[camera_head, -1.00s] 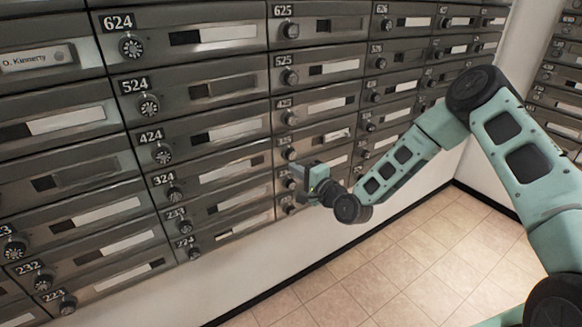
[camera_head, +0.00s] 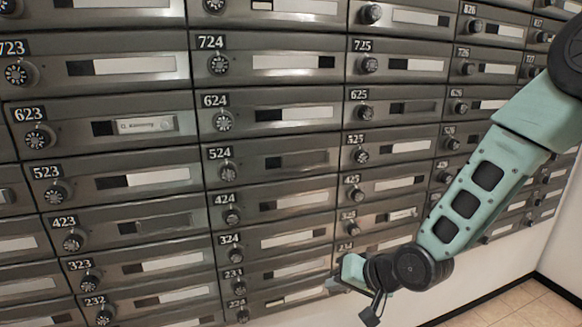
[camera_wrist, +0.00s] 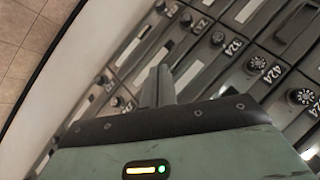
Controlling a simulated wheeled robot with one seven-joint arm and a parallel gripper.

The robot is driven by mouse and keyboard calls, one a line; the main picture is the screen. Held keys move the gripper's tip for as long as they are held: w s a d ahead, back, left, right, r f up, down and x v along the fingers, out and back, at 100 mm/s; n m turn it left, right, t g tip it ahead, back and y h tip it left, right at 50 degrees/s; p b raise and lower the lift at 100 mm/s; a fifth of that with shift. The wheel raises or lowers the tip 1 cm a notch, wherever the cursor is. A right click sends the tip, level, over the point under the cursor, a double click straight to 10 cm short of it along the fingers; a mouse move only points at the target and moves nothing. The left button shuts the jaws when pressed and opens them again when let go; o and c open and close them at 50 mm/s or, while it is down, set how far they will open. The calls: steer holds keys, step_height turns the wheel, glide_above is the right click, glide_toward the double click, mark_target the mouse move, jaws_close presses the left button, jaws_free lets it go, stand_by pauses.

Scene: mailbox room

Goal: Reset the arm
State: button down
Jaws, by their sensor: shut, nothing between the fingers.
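My arm (camera_head: 465,200) reaches down from the upper right of the head view, bent at its dark joints. My gripper (camera_head: 344,283) is at the lower middle, in front of the low mailboxes below number 325. It is shut and empty. In the wrist view its narrow grey fingers (camera_wrist: 158,87) lie together, pointing up the picture beside the mailbox fronts. I cannot tell how far the fingertips are from the doors.
A wall of grey metal mailboxes (camera_head: 275,162) with round dials and number plates fills most of the head view. Bare white wall (camera_head: 510,265) and tiled floor (camera_head: 530,305) show at the lower right. The wrist view shows floor tiles (camera_wrist: 25,40) at the upper left.

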steer(key=s+d+r+n+g+h+p, duration=0.1)
steer(key=s+d+r+n+g+h, duration=0.1)
steer(key=s+r, duration=0.5)
steer(key=s+d+r+n+g+h+p, duration=0.2)
steer(key=s+r+n+g+h, duration=0.2)
steer(key=s, duration=1.5)
step_height(320, 180, up, 3)
steer(key=n, duration=0.2)
steer(key=shift+s+r+n, duration=0.2)
steer(key=shift+s+n, duration=0.1)
steer(key=shift+s, duration=0.1)
steer(key=shift+a, duration=0.1)
